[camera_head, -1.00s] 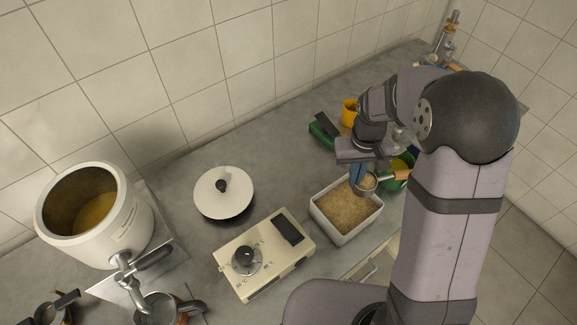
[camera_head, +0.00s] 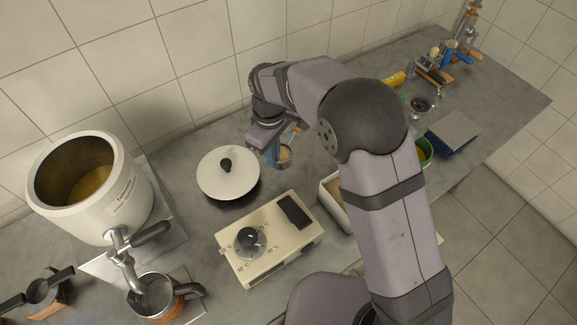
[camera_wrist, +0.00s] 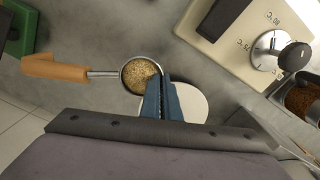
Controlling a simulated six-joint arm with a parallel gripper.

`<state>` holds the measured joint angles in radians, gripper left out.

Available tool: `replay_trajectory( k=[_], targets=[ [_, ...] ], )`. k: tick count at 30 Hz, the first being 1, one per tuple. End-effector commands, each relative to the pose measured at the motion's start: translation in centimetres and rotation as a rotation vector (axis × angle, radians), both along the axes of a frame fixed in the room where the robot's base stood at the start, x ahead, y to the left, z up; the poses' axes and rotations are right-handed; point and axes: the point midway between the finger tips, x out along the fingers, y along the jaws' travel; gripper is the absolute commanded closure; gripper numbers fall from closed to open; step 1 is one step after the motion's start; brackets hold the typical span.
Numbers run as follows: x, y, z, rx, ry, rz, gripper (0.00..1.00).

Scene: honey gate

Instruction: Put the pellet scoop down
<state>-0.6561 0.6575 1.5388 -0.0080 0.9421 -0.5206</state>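The pellet scoop (camera_head: 285,153) has a round metal cup, full of tan pellets in the wrist view (camera_wrist: 141,74), and an orange-brown handle pointing left there. My gripper (camera_head: 271,152) has its blue fingers closed at the side of the cup, also in the wrist view (camera_wrist: 166,98). It holds the scoop above the grey counter, just right of the white lid (camera_head: 222,168). The white pellet tub (camera_head: 331,196) stands to the right and nearer, mostly hidden by my arm. The gap under the scoop cannot be judged exactly.
A cream heater box (camera_head: 262,243) with a dial stands in front of the lid. A blue-edged scale (camera_head: 452,132) is at right.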

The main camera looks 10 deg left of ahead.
Motion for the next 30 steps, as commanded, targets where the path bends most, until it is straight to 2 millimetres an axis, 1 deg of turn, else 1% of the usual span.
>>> replay_trajectory(
  k=[9, 12, 20, 27, 30],
  targets=[
    [-0.1, -0.1, -4.3, -0.003, 0.003, -0.002, 1.00],
    [0.0, -0.1, -5.1, -0.001, 0.002, -0.002, 1.00],
    [0.0, -0.1, -5.9, -0.001, 0.002, -0.003, 1.00],
    [0.0, -0.1, -8.6, -0.002, 0.002, -0.003, 1.00],
    [0.0, -0.1, -9.4, -0.001, 0.000, -0.003, 1.00]
  ],
)
